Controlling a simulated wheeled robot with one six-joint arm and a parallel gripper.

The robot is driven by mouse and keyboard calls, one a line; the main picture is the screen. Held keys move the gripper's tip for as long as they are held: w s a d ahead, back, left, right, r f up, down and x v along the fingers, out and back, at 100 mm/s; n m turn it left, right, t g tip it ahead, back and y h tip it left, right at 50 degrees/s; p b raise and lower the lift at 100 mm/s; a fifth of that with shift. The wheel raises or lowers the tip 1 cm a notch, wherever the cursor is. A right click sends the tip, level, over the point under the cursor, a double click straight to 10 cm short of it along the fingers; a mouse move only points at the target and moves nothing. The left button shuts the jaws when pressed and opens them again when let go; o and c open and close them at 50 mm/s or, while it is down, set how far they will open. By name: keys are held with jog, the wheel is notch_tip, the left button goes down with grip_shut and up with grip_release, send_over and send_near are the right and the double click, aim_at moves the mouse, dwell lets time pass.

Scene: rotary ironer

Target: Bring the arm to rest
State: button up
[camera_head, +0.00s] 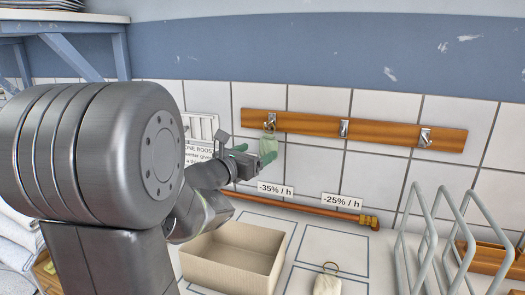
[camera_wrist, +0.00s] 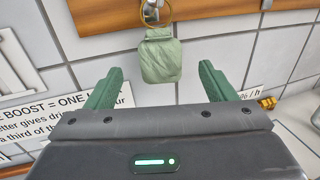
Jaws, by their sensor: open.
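My gripper (camera_wrist: 158,88) has two green fingers spread apart, with nothing between them, in the wrist view. In the head view my gripper (camera_head: 253,155) is in front of the tiled wall, close to a pale green pouch (camera_head: 270,147). The pouch hangs by a ring from the left hook (camera_head: 270,121) of a wooden rail. In the wrist view the pouch (camera_wrist: 160,60) hangs just beyond the fingertips, with its brass ring (camera_wrist: 154,14) above it. My arm stretches from the left side of the head view.
The wooden rail (camera_head: 390,134) has two bare hooks to the right. Below are a copper pipe (camera_head: 300,209), an open cardboard box (camera_head: 232,258), a beige pouch with a ring (camera_head: 327,283) and a grey wire rack (camera_head: 430,245). A shelf (camera_head: 70,17) is at upper left.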

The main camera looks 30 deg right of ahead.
aim_at(266, 146)
jog(key=v, duration=0.9)
jog(key=x, duration=1.3)
jog(key=shift+w+d+r+p, duration=0.1)
jog(key=shift+w+d+p, duration=0.05)
jog(key=shift+d+p, duration=0.25)
jog(key=shift+a+r, duration=0.15)
jog(key=shift+a, duration=0.05)
